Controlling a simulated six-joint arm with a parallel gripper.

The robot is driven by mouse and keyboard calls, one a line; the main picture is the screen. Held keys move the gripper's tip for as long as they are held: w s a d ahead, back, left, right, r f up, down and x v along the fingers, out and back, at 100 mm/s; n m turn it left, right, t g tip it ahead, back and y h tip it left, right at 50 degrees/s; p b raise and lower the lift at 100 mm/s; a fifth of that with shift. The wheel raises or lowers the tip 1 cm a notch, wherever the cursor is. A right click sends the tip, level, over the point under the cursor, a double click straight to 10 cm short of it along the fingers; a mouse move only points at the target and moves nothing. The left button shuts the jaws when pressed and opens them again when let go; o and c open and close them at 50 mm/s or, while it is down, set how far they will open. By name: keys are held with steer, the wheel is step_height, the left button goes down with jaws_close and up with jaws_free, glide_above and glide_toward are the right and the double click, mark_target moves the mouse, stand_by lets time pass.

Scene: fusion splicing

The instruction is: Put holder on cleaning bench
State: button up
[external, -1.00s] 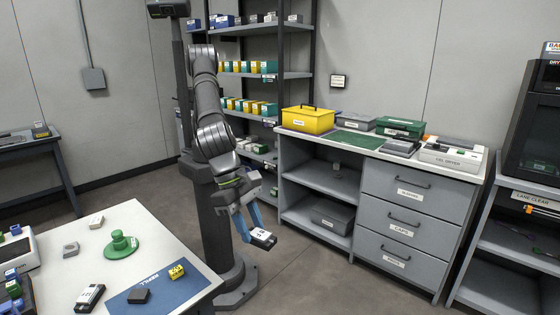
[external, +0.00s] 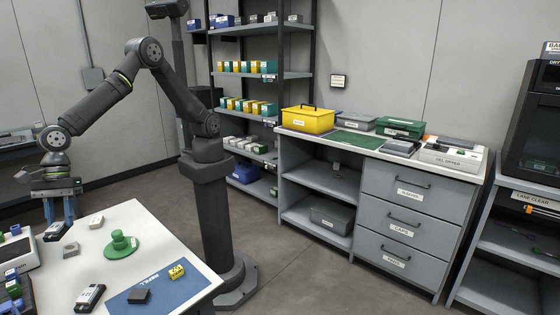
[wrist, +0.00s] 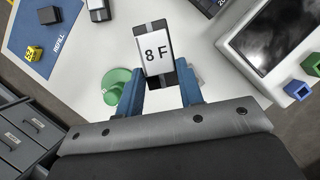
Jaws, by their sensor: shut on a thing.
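My gripper (external: 61,218) is shut, with blue fingers pointing down, over the far left part of the white table (external: 190,258). It holds a holder (wrist: 157,52), a white block with black ends marked "8 F", seen between the fingers in the wrist view. In the external view the held holder (external: 54,231) is small and partly hidden by the fingers. A similar black and white holder (external: 88,298) lies on the table's near side. No sign naming a cleaning bench is legible, so I cannot tell which surface it is.
On the white table are a green round piece (external: 121,244), a grey nut-like block (external: 71,249), a white box (external: 96,221) and a blue mat (external: 160,283). A screen device (wrist: 270,35) shows too. A grey drawer counter (external: 410,215) stands right.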

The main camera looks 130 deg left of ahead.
steer(key=s+d+m, duration=0.2)
steer(key=s, duration=0.7)
glide_above(65, 275)
steer(key=s+a, duration=0.1)
steer(key=s, duration=0.1)
steer(key=shift+g, duration=0.3)
steer(key=f, duration=0.7)
steer(key=shift+w+f, duration=0.15)
steer(key=shift+w, duration=0.1)
steer(key=shift+w+f, duration=0.1)
steer(key=shift+f, duration=1.95)
steer(key=shift+f, duration=0.15)
steer(key=o, duration=1)
steer(key=shift+o, duration=0.2)
